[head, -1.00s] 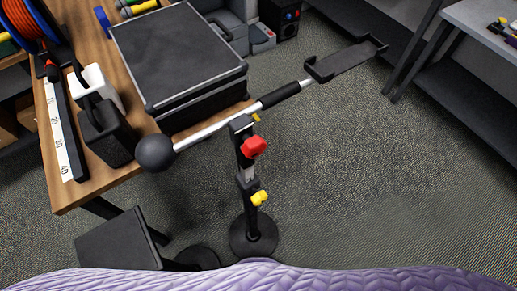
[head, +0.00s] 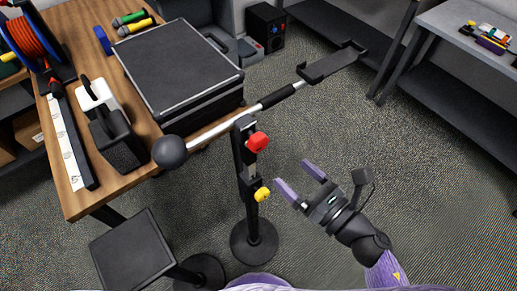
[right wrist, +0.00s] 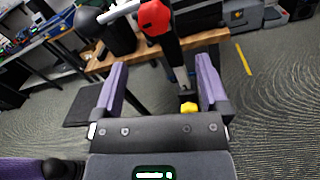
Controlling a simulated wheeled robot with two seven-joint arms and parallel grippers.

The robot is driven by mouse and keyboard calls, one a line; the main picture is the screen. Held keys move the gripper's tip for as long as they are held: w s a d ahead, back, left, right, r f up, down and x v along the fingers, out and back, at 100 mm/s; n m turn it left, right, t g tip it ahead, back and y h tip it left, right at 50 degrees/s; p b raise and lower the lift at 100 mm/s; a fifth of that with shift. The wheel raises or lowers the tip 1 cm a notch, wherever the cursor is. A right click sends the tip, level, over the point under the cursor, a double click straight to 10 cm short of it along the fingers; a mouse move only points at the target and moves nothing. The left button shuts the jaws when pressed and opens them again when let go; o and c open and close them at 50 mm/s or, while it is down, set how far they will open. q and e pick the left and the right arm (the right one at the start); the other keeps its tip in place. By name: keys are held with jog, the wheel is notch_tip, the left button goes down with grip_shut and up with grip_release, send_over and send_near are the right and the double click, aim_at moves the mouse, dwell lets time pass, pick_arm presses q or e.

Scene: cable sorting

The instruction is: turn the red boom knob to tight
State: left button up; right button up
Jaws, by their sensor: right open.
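The red boom knob (head: 258,142) sits on the upper part of a black stand, just below the boom (head: 230,128). A yellow knob (head: 262,194) sits lower on the same stand (head: 253,218). My right gripper (head: 299,173) is open and empty, right of the stand and lower in the picture than the red knob, apart from both knobs. In the right wrist view the red knob (right wrist: 154,17) shows at the top, beyond the open fingers, and the yellow knob (right wrist: 188,108) shows between them near the right finger.
The boom carries a black ball (head: 170,151) at its left end and a flat holder (head: 332,62) at its right end. A wooden table (head: 72,198) with a black case (head: 180,65) stands at left. A dark stool (head: 138,250) is in front. Floor right of the stand is clear.

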aim_at(263, 146)
jog(key=shift+n, duration=0.6)
jog(key=x, duration=0.6)
jog(key=p+x, duration=0.1)
jog(key=x, duration=0.3)
jog(key=shift+s+a+r, duration=0.15)
jog(key=shift+a+r, duration=0.1)
jog(key=shift+r, duration=0.1)
jog(key=shift+c, duration=0.8)
jog(key=c, duration=1.1)
